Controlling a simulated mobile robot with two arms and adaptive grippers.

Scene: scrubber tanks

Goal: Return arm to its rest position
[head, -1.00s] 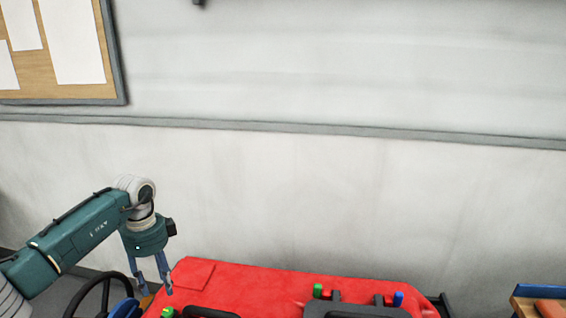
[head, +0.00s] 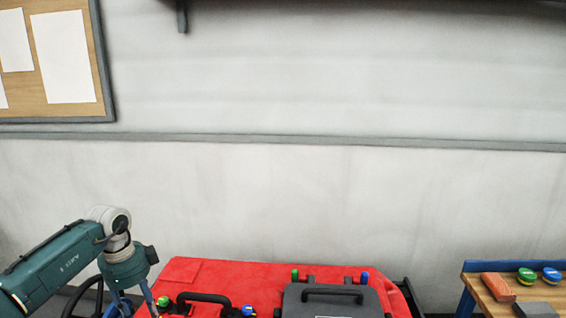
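My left arm comes in from the left in the head view. Its gripper (head: 133,302) points down at the left edge of the red scrubber machine (head: 225,275). Two separated fingers show with a gap between them, and I see nothing held in it. The fingertips are near the bottom of the frame, close to a green cap (head: 163,301). My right arm and gripper are not in view.
A grey lid with a handle (head: 332,300) sits on the machine, with a green knob (head: 295,274) and a blue knob (head: 365,278) behind it. A wooden bench (head: 545,292) at right holds a green-topped and a blue-topped item.

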